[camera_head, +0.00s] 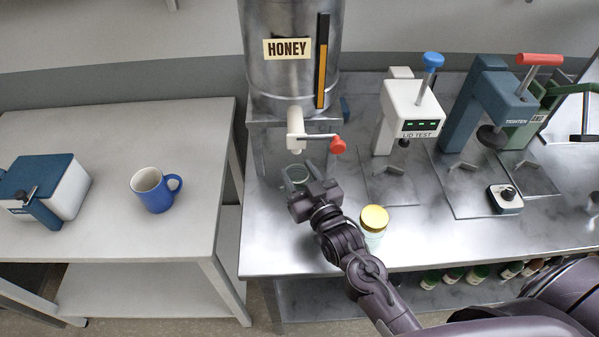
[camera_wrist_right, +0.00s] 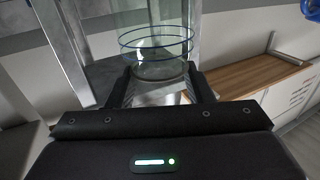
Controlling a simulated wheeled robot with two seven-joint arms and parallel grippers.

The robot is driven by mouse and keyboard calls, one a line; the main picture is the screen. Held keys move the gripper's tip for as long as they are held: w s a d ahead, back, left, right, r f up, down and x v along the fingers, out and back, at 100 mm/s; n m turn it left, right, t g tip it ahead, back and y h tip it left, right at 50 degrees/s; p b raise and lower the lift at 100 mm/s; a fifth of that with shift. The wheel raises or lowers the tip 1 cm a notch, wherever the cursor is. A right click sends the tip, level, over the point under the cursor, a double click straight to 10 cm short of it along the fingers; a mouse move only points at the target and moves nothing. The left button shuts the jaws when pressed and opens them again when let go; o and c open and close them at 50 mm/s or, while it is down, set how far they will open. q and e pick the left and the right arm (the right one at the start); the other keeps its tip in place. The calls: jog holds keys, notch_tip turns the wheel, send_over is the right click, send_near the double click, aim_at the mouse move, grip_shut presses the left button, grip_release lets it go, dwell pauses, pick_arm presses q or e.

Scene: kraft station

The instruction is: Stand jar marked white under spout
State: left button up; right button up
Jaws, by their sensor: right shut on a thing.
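A clear glass jar (camera_head: 294,176) stands or hangs below the white spout (camera_head: 296,128) of the honey tank (camera_head: 287,72). My right gripper (camera_head: 311,187) is shut on this jar. In the right wrist view the jar (camera_wrist_right: 152,50) is upright between the fingers of the right gripper (camera_wrist_right: 160,88), with dark blue rings around it; no white mark is clear. Whether its base touches the counter is hard to tell. My left gripper is not in view.
A jar with a gold lid (camera_head: 374,218) stands on the steel counter (camera_head: 300,255), close right of my right arm. The spout's red-knobbed handle (camera_head: 338,145) is just above the gripper. A lid tester (camera_head: 410,112) stands right; a blue mug (camera_head: 155,190) stands on the left table.

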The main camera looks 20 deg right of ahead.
jog(key=shift+f+b, duration=0.3)
jog(key=shift+f, duration=0.25)
jog(key=o, duration=1.4)
jog(key=shift+s+f, duration=0.1)
jog(key=shift+f, duration=0.15)
jog(key=shift+r, duration=0.6)
jog(key=shift+s+d+r+b, duration=0.1)
jog(key=shift+s+d+b, duration=0.25)
jog(key=shift+s, duration=1.6)
jog(key=shift+s+d+r+b, duration=0.1)
jog(key=shift+s+b, duration=0.35)
jog(key=shift+s, duration=1.55)
jog(key=shift+s+d+r+b, duration=0.1)
jog(key=shift+s+d+b, duration=0.25)
jog(key=shift+s, duration=1.6)
